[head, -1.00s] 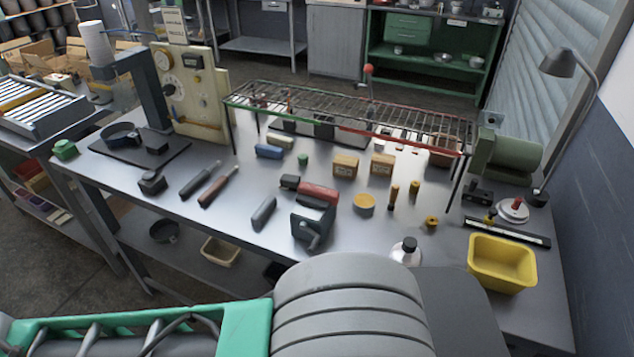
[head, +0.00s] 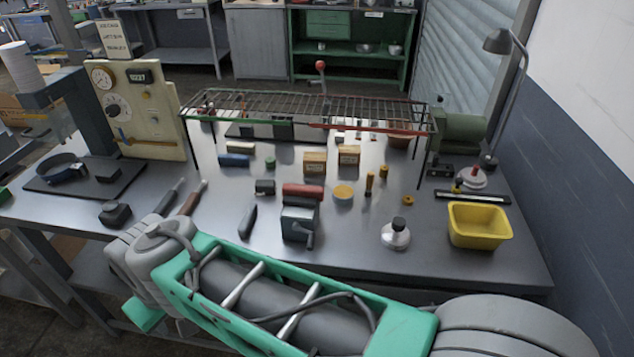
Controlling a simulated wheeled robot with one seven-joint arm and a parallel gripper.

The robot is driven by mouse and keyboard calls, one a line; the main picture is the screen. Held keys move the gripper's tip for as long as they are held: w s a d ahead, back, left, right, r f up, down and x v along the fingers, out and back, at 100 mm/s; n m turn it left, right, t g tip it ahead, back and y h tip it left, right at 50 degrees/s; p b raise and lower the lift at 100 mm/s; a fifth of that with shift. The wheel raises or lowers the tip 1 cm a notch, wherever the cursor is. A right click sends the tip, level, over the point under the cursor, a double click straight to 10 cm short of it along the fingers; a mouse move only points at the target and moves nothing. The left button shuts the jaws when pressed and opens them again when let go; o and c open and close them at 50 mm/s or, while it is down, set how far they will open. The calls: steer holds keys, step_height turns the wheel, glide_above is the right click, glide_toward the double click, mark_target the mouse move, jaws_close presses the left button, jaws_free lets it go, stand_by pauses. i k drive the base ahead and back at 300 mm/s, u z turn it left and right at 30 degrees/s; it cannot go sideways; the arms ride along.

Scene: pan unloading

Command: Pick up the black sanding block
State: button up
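Several dark pieces lie on the grey workbench (head: 350,245), and I cannot tell for sure which is the black sanding block. A squat black block (head: 115,213) sits at the bench's left front. A slim dark grey block (head: 247,221) lies left of the vise. A small dark green-black block (head: 265,187) lies behind it.
A wire rack (head: 310,108) on thin legs spans the back. Two file-like tools (head: 192,198) lie beside my arm. The bench between vise and flask is clear.

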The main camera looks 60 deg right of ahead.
mark_target(263, 188)
steer(key=z, duration=0.15)
steer(key=i, duration=1)
steer(key=u, duration=0.05)
